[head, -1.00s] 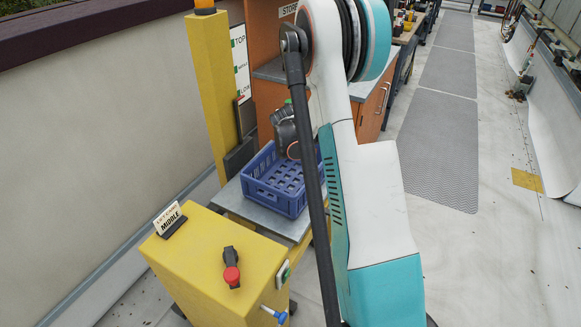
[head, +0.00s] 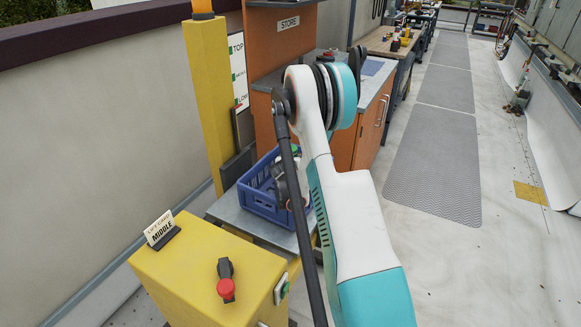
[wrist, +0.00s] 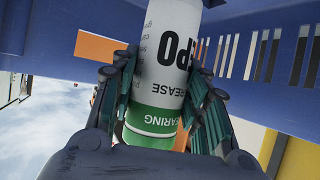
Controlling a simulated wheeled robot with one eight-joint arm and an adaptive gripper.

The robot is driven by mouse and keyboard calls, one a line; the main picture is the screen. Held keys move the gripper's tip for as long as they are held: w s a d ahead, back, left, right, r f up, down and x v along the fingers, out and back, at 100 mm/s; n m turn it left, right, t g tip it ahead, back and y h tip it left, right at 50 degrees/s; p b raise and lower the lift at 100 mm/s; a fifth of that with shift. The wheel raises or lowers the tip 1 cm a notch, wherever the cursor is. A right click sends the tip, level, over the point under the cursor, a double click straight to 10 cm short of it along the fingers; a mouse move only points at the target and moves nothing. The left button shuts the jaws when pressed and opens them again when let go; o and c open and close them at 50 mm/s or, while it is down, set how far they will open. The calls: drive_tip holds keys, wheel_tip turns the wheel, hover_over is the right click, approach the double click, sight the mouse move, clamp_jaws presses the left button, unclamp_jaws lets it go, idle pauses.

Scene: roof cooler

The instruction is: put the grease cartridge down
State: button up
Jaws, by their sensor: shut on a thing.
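The grease cartridge (wrist: 163,75) is a white cylinder with black lettering and a green band at one end. My gripper (wrist: 160,110) is shut on it, a finger pad on either side, in the wrist view. The blue crate (head: 262,208) stands on the grey platform of the yellow lift cart in the head view. My gripper (head: 287,185) is at the crate's right side there, partly hidden by my arm. Blue slotted crate walls (wrist: 255,50) lie close behind the cartridge in the wrist view. Whether the cartridge touches the crate cannot be told.
The yellow lift cart (head: 195,275) carries a red knob and a sign reading MIDDLE. A yellow post (head: 214,95) rises behind the crate. An orange cabinet (head: 275,60) marked STORE stands beyond it. Grey mats (head: 440,150) lie along the open walkway at right.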

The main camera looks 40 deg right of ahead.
drive_tip(key=shift+f, duration=0.8)
drive_tip(key=shift+r, duration=0.1)
drive_tip(key=o, duration=1.4)
drive_tip(key=shift+s+a+r, duration=0.2)
drive_tip(key=p+v, duration=0.2)
drive_tip(key=v, duration=0.5)
drive_tip(key=shift+f+p, duration=0.1)
drive_tip(key=shift+p, duration=0.2)
